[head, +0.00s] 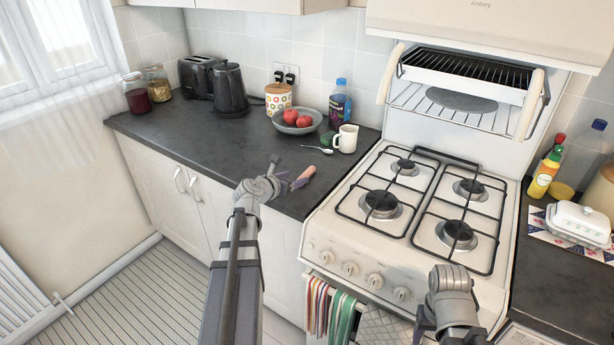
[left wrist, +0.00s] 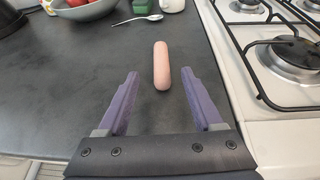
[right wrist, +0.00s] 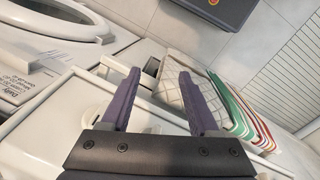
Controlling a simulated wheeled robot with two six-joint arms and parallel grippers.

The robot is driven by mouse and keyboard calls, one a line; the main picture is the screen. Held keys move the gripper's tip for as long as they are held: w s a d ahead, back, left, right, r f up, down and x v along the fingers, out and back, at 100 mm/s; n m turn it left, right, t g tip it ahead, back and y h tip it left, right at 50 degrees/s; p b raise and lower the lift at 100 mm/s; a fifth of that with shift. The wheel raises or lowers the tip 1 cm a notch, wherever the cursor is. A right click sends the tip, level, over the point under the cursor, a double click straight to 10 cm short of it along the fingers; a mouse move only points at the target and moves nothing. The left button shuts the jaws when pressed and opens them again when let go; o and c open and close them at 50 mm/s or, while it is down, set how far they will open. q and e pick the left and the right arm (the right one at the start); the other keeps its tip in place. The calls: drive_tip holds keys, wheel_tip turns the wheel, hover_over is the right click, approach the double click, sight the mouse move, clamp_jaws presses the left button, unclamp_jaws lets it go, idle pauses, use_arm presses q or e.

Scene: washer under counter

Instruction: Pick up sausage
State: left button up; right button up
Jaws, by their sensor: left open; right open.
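The pink sausage (head: 304,176) lies on the dark counter near its front edge, left of the cooker. In the left wrist view the sausage (left wrist: 161,66) lies lengthwise, ahead of the fingertips and roughly centred between them. My left gripper (left wrist: 158,85) is open and empty, with its purple fingers spread on either side of the sausage's line, not touching it. In the head view the left gripper (head: 289,173) partly overlaps the sausage's near end. My right gripper (right wrist: 158,82) is open and empty in front of the cooker, with towels and a washer in its view.
A spoon (head: 318,149), a green sponge (head: 327,138), a cream mug (head: 345,139) and a grey bowl of red fruit (head: 297,124) stand behind the sausage. The gas cooker (head: 410,215) is on the right. The counter left of the sausage is clear.

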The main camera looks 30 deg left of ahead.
sight(304, 174)
use_arm(q)
drive_tip(key=shift+b+x, duration=1.05)
drive_tip(key=shift+x, duration=2.5)
drive_tip(key=shift+s+d+r, duration=0.1)
drive_tip(key=shift+r, duration=0.05)
drive_tip(key=shift+c, duration=0.5)
clamp_jaws()
